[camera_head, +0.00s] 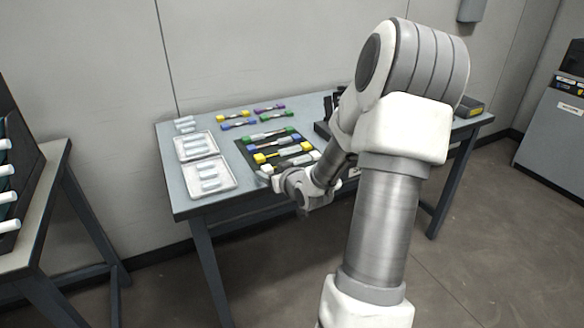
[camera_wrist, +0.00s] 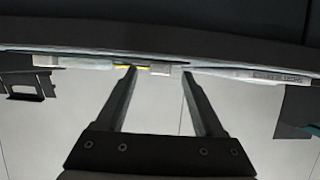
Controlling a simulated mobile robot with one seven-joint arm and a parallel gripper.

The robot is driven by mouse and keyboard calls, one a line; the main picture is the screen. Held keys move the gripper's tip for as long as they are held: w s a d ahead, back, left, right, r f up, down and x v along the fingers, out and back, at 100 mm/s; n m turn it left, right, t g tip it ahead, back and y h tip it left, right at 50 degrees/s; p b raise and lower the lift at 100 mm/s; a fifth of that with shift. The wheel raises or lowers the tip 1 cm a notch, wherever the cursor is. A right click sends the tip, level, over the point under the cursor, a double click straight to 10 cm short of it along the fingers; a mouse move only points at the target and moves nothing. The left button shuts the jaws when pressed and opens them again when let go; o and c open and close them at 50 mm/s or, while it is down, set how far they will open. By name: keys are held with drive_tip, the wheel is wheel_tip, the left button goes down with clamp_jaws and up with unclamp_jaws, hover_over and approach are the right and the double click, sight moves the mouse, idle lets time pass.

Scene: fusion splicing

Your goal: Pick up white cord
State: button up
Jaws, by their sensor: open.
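Several short cords with coloured ends lie in a row on a black mat (camera_head: 245,150) on the table. The one nearest the front edge has a white end (camera_head: 314,156) and looks like the white cord; my arm and gripper hide part of it. My gripper (camera_head: 268,178) is at the table's front edge, close to that cord. In the wrist view my gripper (camera_wrist: 160,74) has its two fingers apart, with nothing clearly held. A pale grey piece and a bit of yellow show edge-on between and beyond the fingertips; I cannot tell which cord they belong to.
Two white trays (camera_head: 236,186) with pale cylinders stand at the left of the table (camera_head: 177,196). Yellow, blue and purple-ended cords (camera_head: 269,107) lie behind the mat. Dark equipment stands at the right, partly behind my arm. Another bench (camera_head: 42,215) with a rack is at far left.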

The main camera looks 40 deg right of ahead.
drive_tip(key=shift+w+d+f, duration=0.1)
drive_tip(key=shift+w+f, duration=0.1)
drive_tip(key=shift+w, duration=0.25)
clamp_jaws()
drive_tip(key=shift+r, duration=0.1)
